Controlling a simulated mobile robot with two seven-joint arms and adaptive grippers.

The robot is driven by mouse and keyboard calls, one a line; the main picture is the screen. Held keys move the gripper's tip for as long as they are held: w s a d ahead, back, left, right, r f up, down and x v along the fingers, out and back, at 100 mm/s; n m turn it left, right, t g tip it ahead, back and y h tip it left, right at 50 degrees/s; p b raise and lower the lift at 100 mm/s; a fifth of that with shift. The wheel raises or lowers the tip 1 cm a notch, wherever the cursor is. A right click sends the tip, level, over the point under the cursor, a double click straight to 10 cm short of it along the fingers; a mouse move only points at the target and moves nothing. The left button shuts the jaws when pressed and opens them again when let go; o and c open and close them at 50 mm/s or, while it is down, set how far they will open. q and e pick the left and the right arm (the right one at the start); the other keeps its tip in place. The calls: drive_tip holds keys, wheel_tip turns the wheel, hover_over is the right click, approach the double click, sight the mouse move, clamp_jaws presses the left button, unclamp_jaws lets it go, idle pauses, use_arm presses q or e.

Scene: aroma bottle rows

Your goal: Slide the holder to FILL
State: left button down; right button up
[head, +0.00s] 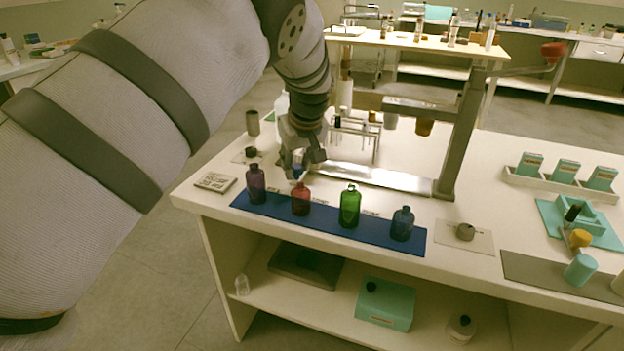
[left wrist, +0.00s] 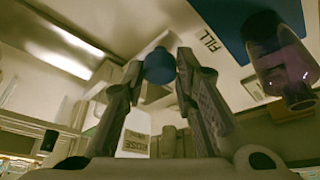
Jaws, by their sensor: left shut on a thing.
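My left gripper (head: 299,165) is at the back edge of the blue mat, pointing down near the table top. In the left wrist view its two fingers (left wrist: 158,72) are closed around a small round blue piece (left wrist: 159,66), which I take to be the holder or its knob. The blue piece (head: 297,172) shows only partly in the head view, behind the red bottle. A printed FILL label (left wrist: 210,42) lies on the white surface beside the blue piece in the left wrist view. My right gripper is in neither view.
A purple bottle (head: 256,184), a red bottle (head: 301,199), a green bottle (head: 349,206) and a blue bottle (head: 402,224) stand in a row on the blue mat (head: 326,234), close to my gripper. A metal stand (head: 460,135) with a flat base is behind them.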

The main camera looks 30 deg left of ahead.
use_arm(q)
drive_tip(key=a, duration=0.3)
drive_tip(key=shift+s+a+g, duration=0.15)
drive_tip(key=shift+s+g, duration=0.15)
drive_tip(key=shift+s, duration=0.05)
drive_tip(key=shift+s+a, duration=0.15)
drive_tip(key=shift+a, duration=0.3)
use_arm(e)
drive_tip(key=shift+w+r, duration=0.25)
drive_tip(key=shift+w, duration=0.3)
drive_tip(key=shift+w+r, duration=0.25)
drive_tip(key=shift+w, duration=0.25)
use_arm(q)
drive_tip(key=c, duration=1.3)
unclamp_jaws()
drive_tip(key=shift+a, duration=0.15)
drive_tip(key=shift+r, duration=0.15)
drive_tip(key=v, duration=1.1)
drive_tip(key=shift+s+r, duration=0.2)
drive_tip(key=shift+r, duration=0.1)
